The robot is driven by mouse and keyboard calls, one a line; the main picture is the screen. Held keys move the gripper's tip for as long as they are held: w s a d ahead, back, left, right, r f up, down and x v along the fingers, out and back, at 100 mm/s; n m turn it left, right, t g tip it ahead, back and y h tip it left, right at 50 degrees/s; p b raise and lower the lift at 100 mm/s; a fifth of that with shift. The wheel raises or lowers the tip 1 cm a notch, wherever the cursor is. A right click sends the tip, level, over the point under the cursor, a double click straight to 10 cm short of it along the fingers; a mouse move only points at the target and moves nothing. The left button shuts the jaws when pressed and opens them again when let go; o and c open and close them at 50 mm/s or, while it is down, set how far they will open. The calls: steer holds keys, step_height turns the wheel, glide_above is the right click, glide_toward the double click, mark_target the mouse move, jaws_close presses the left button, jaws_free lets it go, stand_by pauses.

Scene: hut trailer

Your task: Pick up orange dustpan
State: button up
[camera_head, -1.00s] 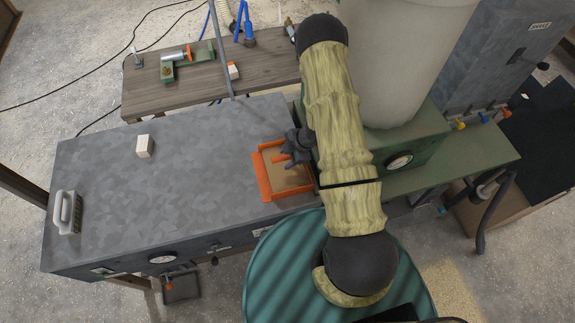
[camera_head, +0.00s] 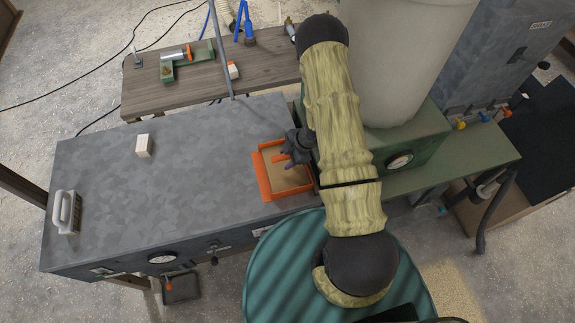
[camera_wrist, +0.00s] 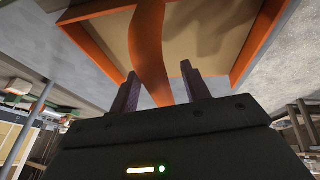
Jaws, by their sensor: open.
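The orange dustpan (camera_head: 264,178) lies at the right end of the grey metal worktop, with an orange rim around a tan inside. Its orange handle stands up in the wrist view (camera_wrist: 150,45), running down between my two fingers. My gripper (camera_head: 288,161) is at the dustpan, partly hidden by my arm in the head view. In the wrist view my gripper (camera_wrist: 160,90) is open, with one finger on each side of the handle. Whether either finger touches the handle, I cannot tell.
A small pale block (camera_head: 144,146) and a white-handled tool (camera_head: 67,211) sit on the grey worktop (camera_head: 190,190). A large pale cylinder (camera_head: 405,60) stands right of my arm. A wooden bench (camera_head: 200,85) with tools is behind. The worktop's middle is clear.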

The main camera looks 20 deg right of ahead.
steer(key=shift+c, duration=0.5)
jaws_close()
steer(key=shift+w+r, duration=0.15)
steer(key=shift+r, duration=0.55)
step_height(320, 180, up, 9)
steer(key=shift+r, duration=0.1)
stand_by(0.4)
